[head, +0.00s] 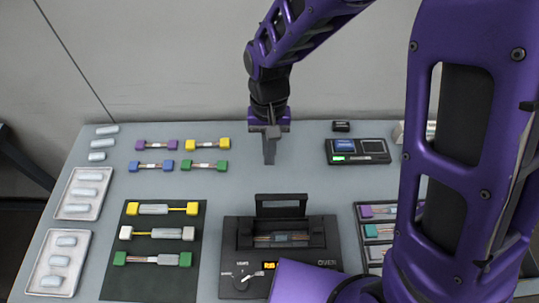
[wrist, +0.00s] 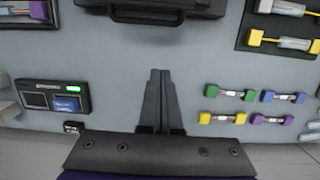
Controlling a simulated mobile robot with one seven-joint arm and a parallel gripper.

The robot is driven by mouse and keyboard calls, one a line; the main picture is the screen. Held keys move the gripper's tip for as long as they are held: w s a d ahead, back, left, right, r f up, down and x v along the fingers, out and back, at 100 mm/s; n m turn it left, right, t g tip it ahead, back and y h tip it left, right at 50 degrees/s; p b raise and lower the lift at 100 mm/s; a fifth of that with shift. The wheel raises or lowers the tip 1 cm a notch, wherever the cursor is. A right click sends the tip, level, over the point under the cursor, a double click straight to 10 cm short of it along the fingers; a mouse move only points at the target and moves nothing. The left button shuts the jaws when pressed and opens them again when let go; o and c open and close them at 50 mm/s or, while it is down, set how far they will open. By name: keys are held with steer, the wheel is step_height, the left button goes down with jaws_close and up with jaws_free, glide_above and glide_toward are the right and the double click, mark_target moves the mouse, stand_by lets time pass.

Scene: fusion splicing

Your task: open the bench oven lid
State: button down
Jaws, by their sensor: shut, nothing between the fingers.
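The bench oven (head: 240,235) is a black box with "OVEN" lettering, a dial and a yellow marking, at the front middle of the bench in the head view. Its lid (head: 281,199) stands upright along the rear edge as a dark frame, and the slot in front of it is exposed, with a small grey piece (head: 281,238) inside. The oven's rear edge (wrist: 190,5) shows at the top of the wrist view. My gripper (head: 269,160) points down behind the oven, apart from the lid. Its fingers (wrist: 160,76) are together and empty.
A black device with a green display (head: 358,151) stands at the back right. A dark mat (head: 118,275) with several splice pieces lies left of the oven. White trays (head: 60,213) lie far left. A rack (head: 362,213) stands right, partly behind my arm. Bench around my gripper is clear.

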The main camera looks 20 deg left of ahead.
mark_target(281, 204)
steer(key=f, duration=0.2)
steer(key=s+f, duration=0.1)
steer(key=f, duration=0.4)
steer(key=shift+s+d+f+b, duration=0.15)
steer(key=shift+d+f+b, duration=0.05)
steer(key=shift+f+b, duration=0.15)
steer(key=shift+s+d+r+p, duration=0.15)
steer(key=shift+s+r, duration=0.4)
steer(key=shift+s+d+r+p, duration=0.15)
steer(key=shift+s+r, duration=0.4)
steer(key=shift+s+d+r, duration=0.15)
steer(key=shift+s+r, duration=0.05)
steer(key=shift+s, duration=0.35)
steer(key=shift+w, duration=0.1)
